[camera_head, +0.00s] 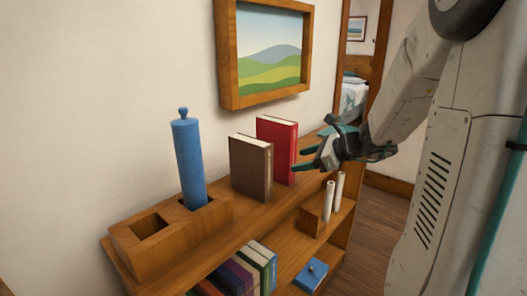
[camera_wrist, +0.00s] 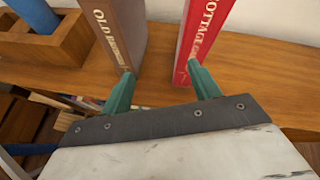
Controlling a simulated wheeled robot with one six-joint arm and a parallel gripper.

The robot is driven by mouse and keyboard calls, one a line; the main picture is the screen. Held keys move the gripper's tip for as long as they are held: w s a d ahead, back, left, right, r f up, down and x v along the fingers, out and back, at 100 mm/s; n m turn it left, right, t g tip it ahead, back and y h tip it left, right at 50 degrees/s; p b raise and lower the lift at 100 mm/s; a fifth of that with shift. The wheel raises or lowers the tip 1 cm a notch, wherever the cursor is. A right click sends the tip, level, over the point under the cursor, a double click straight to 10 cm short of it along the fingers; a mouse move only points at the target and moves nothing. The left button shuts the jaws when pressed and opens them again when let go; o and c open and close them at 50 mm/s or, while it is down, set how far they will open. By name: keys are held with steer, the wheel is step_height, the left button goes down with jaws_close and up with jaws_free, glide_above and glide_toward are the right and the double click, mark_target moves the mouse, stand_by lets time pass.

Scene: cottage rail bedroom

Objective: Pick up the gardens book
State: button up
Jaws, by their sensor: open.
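A red book (camera_head: 277,148) stands upright on the shelf top; in the wrist view its spine (camera_wrist: 199,32) reads "COTTAGE GA...", with the rest hidden or unclear. A brown book (camera_head: 251,167) stands upright to its left, with a gap between them; its spine in the wrist view (camera_wrist: 117,38) starts with "OLD". My gripper (camera_head: 306,159) is open and empty, in front of the books. In the wrist view my gripper (camera_wrist: 160,72) has its left fingertip by the brown spine's lower edge and its right fingertip overlapping the red spine's lower part. Contact cannot be told.
A wooden holder (camera_head: 125,245) with a blue cylinder (camera_head: 189,160) stands at left. Several books (camera_head: 240,272) and a blue box (camera_head: 311,274) are on the lower shelf. A framed picture (camera_head: 228,55) hangs above.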

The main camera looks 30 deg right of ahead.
mark_target(294, 149)
steer(key=w+d+m+t, duration=0.1)
steer(key=m, duration=0.1)
steer(key=w+d+r+m+h, duration=0.1)
steer(key=d, duration=0.1)
steer(key=shift+w+d+m+t, duration=0.1)
steer(key=shift+d+m+t, duration=0.05)
steer(key=shift+m+t, duration=0.25)
steer(key=shift+w+r+m+h, duration=0.1)
steer(key=shift+w+m+h, duration=0.2)
steer(key=shift+w, duration=0.05)
steer(key=x, duration=0.7)
steer(key=shift+w+a+r, duration=0.1)
steer(key=shift+a+r, duration=0.05)
steer(key=shift+a, duration=0.15)
steer(key=shift+r, duration=0.1)
steer(key=c, duration=1.3)
